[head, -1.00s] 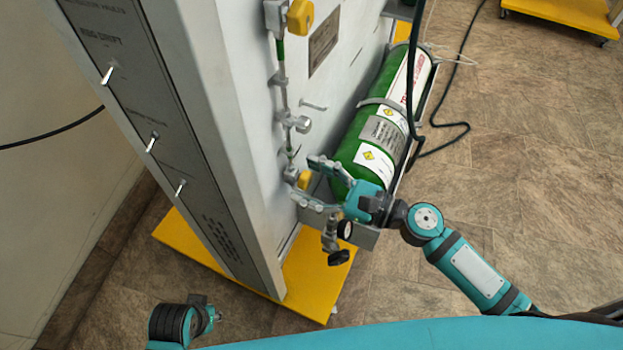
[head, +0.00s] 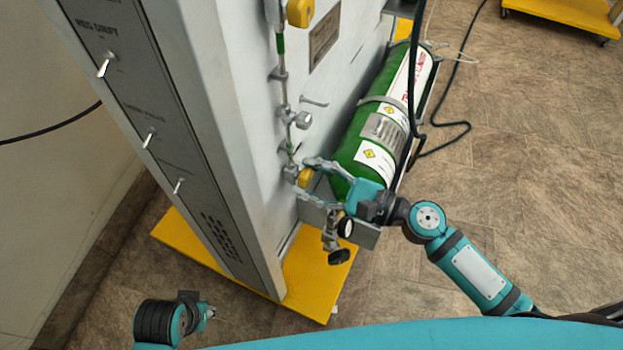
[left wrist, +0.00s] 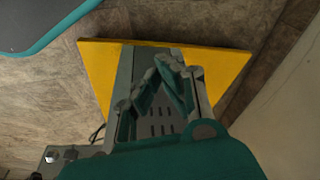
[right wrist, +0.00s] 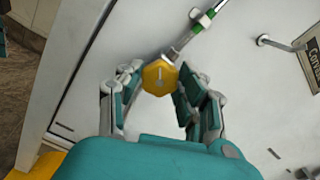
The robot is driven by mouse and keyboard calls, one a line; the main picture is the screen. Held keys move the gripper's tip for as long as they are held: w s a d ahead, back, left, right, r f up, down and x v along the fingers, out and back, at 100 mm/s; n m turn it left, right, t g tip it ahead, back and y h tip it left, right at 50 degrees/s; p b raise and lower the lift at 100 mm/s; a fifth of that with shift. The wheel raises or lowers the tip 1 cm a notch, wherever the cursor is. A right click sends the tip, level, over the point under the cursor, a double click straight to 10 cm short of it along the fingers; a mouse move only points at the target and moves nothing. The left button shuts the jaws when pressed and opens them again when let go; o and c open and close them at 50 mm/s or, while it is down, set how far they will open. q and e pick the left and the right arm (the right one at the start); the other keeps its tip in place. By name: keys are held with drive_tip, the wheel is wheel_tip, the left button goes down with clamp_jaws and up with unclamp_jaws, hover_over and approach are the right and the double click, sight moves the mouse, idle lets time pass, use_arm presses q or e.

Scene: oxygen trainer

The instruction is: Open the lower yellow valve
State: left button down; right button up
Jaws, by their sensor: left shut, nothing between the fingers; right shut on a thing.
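The lower yellow valve (head: 305,177) is a small yellow knob at the foot of the thin pipe on the grey cabinet panel. It also shows in the right wrist view (right wrist: 160,77), as a faceted knob between the fingers. My right gripper (head: 310,180) is shut on it, with one finger on each side. My left gripper (head: 211,312) is low at the left in the head view, away from the cabinet. In the left wrist view its fingers (left wrist: 170,65) are shut and empty. The upper yellow valve (head: 300,12) sits higher on the same pipe.
A green gas cylinder (head: 378,125) lies strapped beside the panel, close to my right gripper. A gauge and black knob (head: 339,257) hang just below that gripper. A yellow base plate (head: 315,290) juts out under the cabinet.

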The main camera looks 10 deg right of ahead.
drive_tip(key=n+b, duration=0.2)
drive_tip(key=n, duration=0.1)
drive_tip(key=shift+f+n, duration=0.1)
drive_tip(key=shift+n, duration=0.3)
use_arm(q)
drive_tip(key=v, duration=0.6)
drive_tip(key=shift+r, duration=0.2)
use_arm(e)
drive_tip(key=shift+n, duration=0.4)
use_arm(q)
drive_tip(key=shift+a, duration=0.1)
use_arm(e)
drive_tip(key=o, duration=1.1)
drive_tip(key=shift+o, duration=0.2)
